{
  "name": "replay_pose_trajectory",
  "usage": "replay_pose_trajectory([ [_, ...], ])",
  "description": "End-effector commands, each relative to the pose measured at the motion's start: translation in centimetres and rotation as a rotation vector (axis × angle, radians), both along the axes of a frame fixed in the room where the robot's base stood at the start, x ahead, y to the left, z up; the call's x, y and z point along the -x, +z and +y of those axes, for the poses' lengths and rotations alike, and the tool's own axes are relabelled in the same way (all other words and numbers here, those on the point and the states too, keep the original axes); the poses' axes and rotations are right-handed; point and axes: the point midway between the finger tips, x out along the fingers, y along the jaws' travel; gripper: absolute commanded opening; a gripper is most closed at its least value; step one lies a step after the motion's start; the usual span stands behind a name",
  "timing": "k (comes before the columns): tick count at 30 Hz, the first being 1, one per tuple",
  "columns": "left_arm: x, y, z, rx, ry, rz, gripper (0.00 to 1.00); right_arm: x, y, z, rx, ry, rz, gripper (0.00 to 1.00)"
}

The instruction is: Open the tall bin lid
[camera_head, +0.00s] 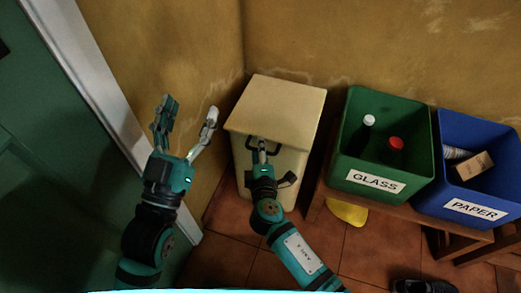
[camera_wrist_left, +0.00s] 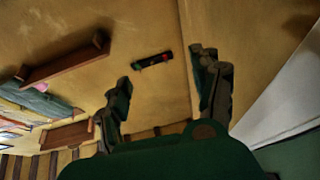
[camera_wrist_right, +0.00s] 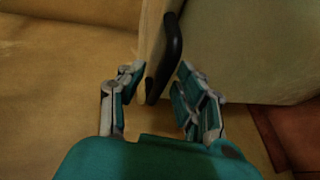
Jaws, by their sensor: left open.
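The tall cream bin (camera_head: 298,165) stands in the corner against the ochre walls. Its flat lid (camera_head: 280,103) is down over the top. A black handle (camera_wrist_right: 170,50) at the lid's front edge shows in the right wrist view. My right gripper (camera_head: 262,146) is at the bin's front, just below the lid edge. In the right wrist view its fingers (camera_wrist_right: 160,80) are apart, with the handle between them; I cannot tell whether they touch it. My left gripper (camera_head: 190,108) is open and empty, raised to the left of the bin.
A green GLASS box (camera_head: 372,178) holding bottles and a blue PAPER box (camera_head: 473,208) stand on a wooden bench to the right. A green door (camera_head: 60,170) with a pale frame is on the left. A wall shelf (camera_wrist_left: 65,60) shows in the left wrist view.

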Motion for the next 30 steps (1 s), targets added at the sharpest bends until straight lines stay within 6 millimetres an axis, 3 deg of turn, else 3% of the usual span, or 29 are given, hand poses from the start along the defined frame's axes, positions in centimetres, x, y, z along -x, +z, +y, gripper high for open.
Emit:
replay_pose_trajectory([
  [1, 0.0, 0.0, 0.0, 0.000, 0.000, 0.000, 0.65, 0.0, 0.0, 0.0, 0.000, 0.000, 0.000, 0.32],
  [9, 0.0, 0.0, 0.0, 0.000, 0.000, 0.001, 0.65, 0.0, 0.0, 0.0, 0.000, 0.000, 0.000, 0.00],
  [26, -0.1, 0.0, 0.0, -0.002, 0.000, 0.009, 0.65, 0.0, 0.2, 0.0, -0.003, -0.001, 0.001, 0.00],
  [30, -0.5, -1.4, 0.2, -0.027, 0.008, 0.100, 0.65, 0.0, 0.5, 0.0, -0.004, -0.001, 0.007, 0.00],
])
